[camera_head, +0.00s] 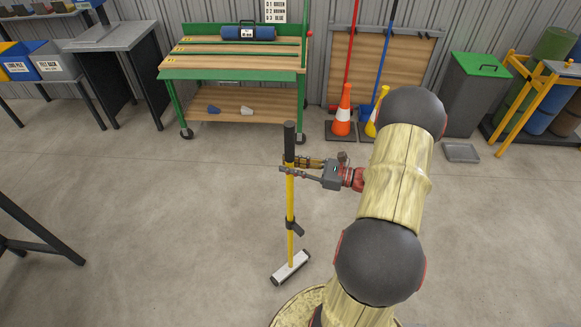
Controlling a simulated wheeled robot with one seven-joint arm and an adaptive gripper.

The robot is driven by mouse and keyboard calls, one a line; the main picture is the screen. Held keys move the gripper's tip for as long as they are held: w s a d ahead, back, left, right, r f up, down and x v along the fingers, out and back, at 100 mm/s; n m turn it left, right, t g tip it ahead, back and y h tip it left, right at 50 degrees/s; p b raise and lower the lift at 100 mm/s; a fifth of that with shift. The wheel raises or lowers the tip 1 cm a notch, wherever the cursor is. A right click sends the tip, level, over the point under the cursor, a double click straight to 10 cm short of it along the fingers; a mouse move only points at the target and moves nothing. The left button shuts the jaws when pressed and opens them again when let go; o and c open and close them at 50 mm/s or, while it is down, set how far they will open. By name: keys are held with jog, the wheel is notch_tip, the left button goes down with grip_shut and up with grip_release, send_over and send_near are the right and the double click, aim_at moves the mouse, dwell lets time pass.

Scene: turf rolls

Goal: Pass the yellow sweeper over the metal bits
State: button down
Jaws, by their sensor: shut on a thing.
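The yellow sweeper (290,205) stands nearly upright, with a black grip at its top and a pale bar head (291,267) at its foot. The head is at or just above the concrete floor; I cannot tell which. My gripper (289,165) is shut on the yellow pole just below the black grip, reaching in from the right. I cannot make out any metal bits on the floor.
A green-framed workbench (236,74) on castors stands behind. Two cones, one orange (342,112), stand by the back wall near a grey bin with a green lid (476,95). A shallow grey tray (461,153) lies on the floor at right. Floor left of the sweeper is clear.

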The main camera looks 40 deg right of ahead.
aim_at(290, 154)
jog(key=shift+w+d+r+p, duration=0.1)
jog(key=shift+r+p, duration=0.2)
jog(key=shift+r, duration=0.25)
jog(key=shift+r+p, duration=1.7)
jog(key=shift+r, duration=0.25)
